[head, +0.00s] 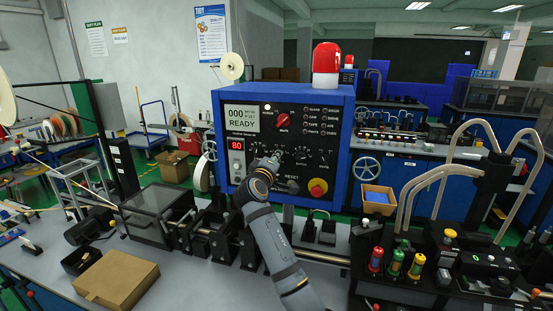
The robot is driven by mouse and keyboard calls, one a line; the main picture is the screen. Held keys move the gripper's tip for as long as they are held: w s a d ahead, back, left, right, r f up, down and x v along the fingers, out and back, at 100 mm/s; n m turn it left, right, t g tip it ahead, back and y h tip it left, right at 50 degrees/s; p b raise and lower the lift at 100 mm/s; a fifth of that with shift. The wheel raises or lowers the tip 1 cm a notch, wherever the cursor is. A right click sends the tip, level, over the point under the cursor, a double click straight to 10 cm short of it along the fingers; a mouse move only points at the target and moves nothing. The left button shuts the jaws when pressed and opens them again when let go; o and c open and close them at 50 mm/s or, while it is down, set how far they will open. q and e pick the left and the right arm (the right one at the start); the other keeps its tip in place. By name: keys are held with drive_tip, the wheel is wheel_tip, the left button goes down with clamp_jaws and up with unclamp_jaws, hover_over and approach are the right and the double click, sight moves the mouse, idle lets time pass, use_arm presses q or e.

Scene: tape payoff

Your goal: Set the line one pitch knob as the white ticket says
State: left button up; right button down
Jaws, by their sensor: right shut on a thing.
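The blue control box (347,140) with a black front panel stands at the back of the bench. I cannot make out the white ticket. My left gripper is not in view.
A red knob (283,121) and a red stop button on a yellow base (318,188) sit on the panel. A red beacon (326,64) tops the box. Rollers and black fixtures line the bench below. A cardboard box (116,278) lies front left; a button console (435,265) stands right.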

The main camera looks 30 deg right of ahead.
drive_tip(key=shift+f, duration=0.2)
drive_tip(key=c, duration=1.4)
unclamp_jaws()
drive_tip(key=shift+r, duration=0.15)
drive_tip(key=v, duration=0.7)
drive_tip(key=shift+s+a, duration=0.2)
drive_tip(key=shift+d, duration=0.1)
